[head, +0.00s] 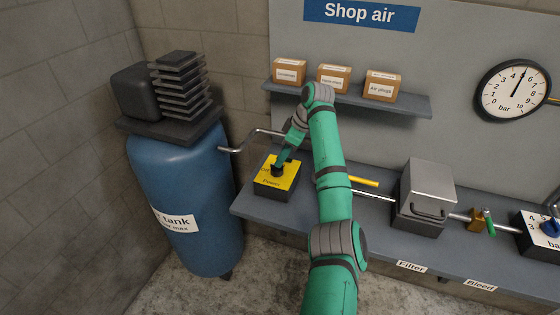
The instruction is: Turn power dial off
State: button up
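The power box (272,190), black with a yellow top marked "Power", sits at the left end of the grey bench shelf. My green arm reaches over the shelf from the front, and its end bends down to the left onto this box. My gripper (278,170) is at the middle of the yellow top, over the place of the dial. The dial itself is hidden or merges with the dark gripper tip, so its setting cannot be read. The fingers are too small to tell whether they are open or shut, or touching the dial.
A blue air tank (185,200) with a compressor on top stands left, piped toward the bench. A yellow lever (362,181), a metal filter box (426,190) and a green-handled bleed valve (488,222) are to the right. A wall shelf (415,104) holds three small boxes. The gauge (512,90) points near 5.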

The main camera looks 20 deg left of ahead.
jog(key=v, duration=0.8)
jog(key=shift+a, duration=0.15)
